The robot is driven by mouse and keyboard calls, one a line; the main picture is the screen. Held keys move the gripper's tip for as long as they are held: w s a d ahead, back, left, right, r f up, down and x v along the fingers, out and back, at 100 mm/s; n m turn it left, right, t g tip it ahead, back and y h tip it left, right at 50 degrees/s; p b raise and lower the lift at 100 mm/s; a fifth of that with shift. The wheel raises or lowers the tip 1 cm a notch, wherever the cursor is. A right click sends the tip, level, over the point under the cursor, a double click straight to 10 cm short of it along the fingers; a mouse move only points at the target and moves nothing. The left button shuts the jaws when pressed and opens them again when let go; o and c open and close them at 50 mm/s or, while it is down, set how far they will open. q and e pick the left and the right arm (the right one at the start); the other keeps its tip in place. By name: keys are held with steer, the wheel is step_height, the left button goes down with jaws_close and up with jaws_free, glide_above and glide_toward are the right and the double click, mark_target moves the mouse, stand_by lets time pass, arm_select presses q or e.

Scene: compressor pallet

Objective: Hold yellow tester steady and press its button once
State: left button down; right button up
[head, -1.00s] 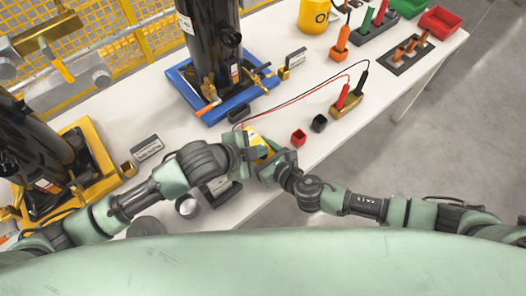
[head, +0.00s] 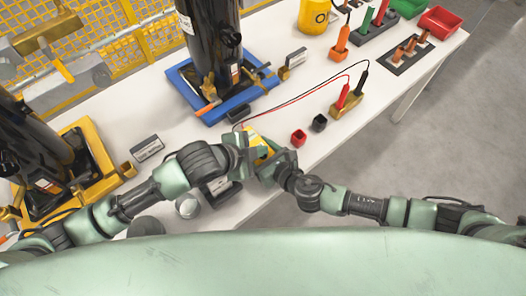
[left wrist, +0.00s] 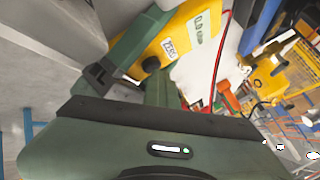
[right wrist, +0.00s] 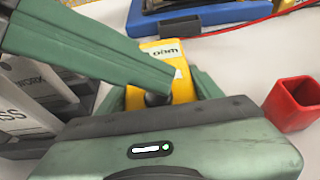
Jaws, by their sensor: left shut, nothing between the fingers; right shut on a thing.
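The yellow tester (head: 258,147) is near the front edge of the white table. My right gripper (head: 272,166) is shut on it, with its fingers on both sides in the right wrist view, where part of the tester's face (right wrist: 168,55) with an "ohm" mark shows. My left gripper (head: 243,157) is shut and empty, close beside the tester. In the left wrist view, the tester (left wrist: 192,32) shows a printed label and a round black knob or button (left wrist: 151,64). The left fingertips (left wrist: 164,88) appear close to that round part; contact cannot be told.
Red and black leads run to probes in a brass block (head: 346,103). A red cup (head: 298,137) and a black cup (head: 319,123) stand to the right. A black compressor on a blue tray (head: 215,115) stands behind. Signs lie near my left arm.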

arm_select(q)
steer(key=shift+r, duration=0.75)
steer(key=shift+r, duration=2.5)
arm_select(e)
steer(key=o, duration=1.8)
steer(key=shift+o, duration=0.2)
